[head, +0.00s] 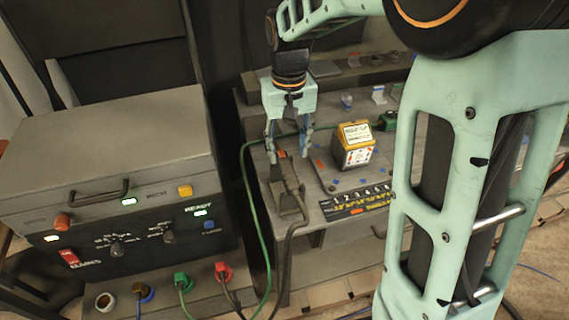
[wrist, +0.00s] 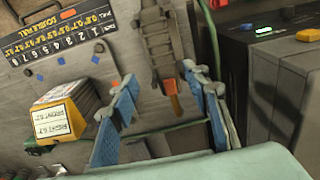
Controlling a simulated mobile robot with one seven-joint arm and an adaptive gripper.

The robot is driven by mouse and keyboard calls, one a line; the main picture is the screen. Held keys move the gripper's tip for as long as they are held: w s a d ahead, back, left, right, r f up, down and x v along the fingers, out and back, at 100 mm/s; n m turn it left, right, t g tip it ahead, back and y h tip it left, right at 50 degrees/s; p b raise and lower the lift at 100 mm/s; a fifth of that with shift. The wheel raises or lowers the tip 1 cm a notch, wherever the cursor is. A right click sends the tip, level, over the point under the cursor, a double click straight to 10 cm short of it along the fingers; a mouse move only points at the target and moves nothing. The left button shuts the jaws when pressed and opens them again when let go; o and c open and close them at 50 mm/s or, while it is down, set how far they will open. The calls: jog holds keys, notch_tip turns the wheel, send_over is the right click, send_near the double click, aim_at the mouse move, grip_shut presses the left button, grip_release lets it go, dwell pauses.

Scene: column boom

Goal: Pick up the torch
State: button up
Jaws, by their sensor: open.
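The torch (head: 279,178) looks like a dark grey tool with a small orange part, lying near the left edge of the grey bench, with a dark hose at its near end. In the wrist view the torch (wrist: 160,45) runs down from the top middle, its orange part (wrist: 172,98) lowest. My gripper (head: 289,153) points down over the torch's far end; it is open and empty. In the wrist view the blue-padded fingers of my gripper (wrist: 158,82) stand apart on either side of the orange part. Contact with the torch cannot be told.
A yellow-and-white box (head: 353,147) stands right of the torch. A numbered label strip (head: 355,198) lies along the bench front. A grey control cabinet (head: 110,160) with lights and knobs stands left. A green cable (head: 252,205) hangs between cabinet and bench.

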aim_at(285, 164)
jog(key=shift+f, duration=0.85)
jog(key=f, duration=0.3)
jog(key=s+f, duration=0.1)
jog(key=shift+a+f, duration=0.15)
jog(key=shift+a, duration=0.2)
jog(key=shift+w+f, duration=0.15)
jog(key=shift+f, duration=0.3)
grip_shut()
